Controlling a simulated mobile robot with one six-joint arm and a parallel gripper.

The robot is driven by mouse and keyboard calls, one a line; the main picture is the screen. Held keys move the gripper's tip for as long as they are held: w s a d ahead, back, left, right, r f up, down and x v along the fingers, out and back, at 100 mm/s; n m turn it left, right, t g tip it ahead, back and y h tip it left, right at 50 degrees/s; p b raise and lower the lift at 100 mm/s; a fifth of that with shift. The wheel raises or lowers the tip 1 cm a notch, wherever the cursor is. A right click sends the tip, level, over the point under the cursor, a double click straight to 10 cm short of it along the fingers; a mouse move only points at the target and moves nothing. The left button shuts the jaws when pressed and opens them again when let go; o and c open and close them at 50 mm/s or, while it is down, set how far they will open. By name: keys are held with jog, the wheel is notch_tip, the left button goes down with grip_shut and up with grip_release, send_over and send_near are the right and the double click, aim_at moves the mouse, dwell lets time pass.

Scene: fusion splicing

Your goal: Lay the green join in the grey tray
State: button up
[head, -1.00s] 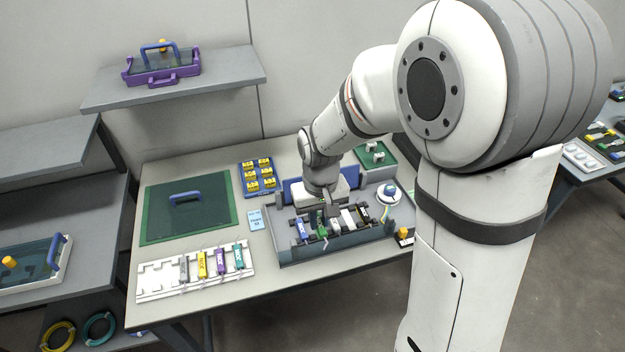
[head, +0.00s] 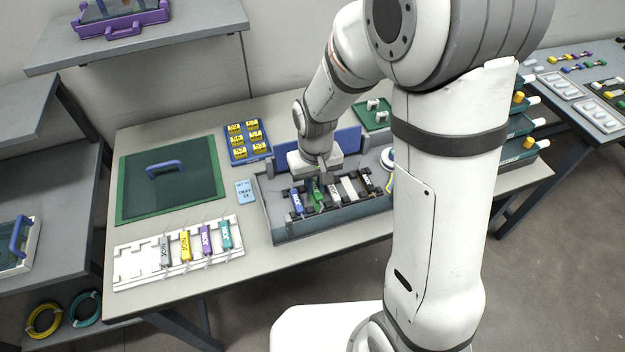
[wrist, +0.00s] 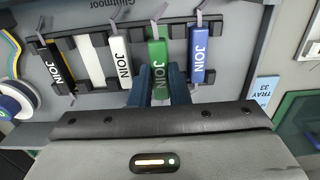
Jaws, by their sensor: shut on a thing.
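The green join (head: 316,192) lies lengthwise in the grey tray (head: 312,221), between a blue join (head: 296,200) and a white join (head: 333,190). My gripper (wrist: 159,88) is shut on the near end of the green join (wrist: 157,52) in the wrist view, with one dark blue finger on each side. In the head view my gripper (head: 321,178) is low over the tray and partly hides its fingertips. I cannot tell whether the green join rests fully on the tray's rails. The blue join (wrist: 197,52) and white join (wrist: 120,62) are close beside it.
A black join (head: 366,182) is also in the tray. A white rack (head: 138,264) holds grey, yellow, purple and teal joins at the front left. A blue tray card (head: 245,191) lies beside the tray.

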jog(key=shift+f, duration=0.65)
jog(key=shift+s+f+b, duration=0.15)
jog(key=shift+f+b, duration=0.45)
jog(key=shift+b, duration=0.15)
jog(key=o, duration=0.8)
jog(key=shift+o, duration=0.2)
jog(key=shift+d+r, duration=0.1)
jog(key=shift+r, duration=3.95)
jog(key=s+d+r+m+t+p, duration=0.1)
jog(key=s+d+r+m+t, duration=0.1)
jog(key=s+d+r, duration=0.8)
jog(key=shift+s+d+m+t+p, duration=0.35)
jog(key=shift+s+d+m, duration=0.25)
jog(key=shift+s+d, duration=0.4)
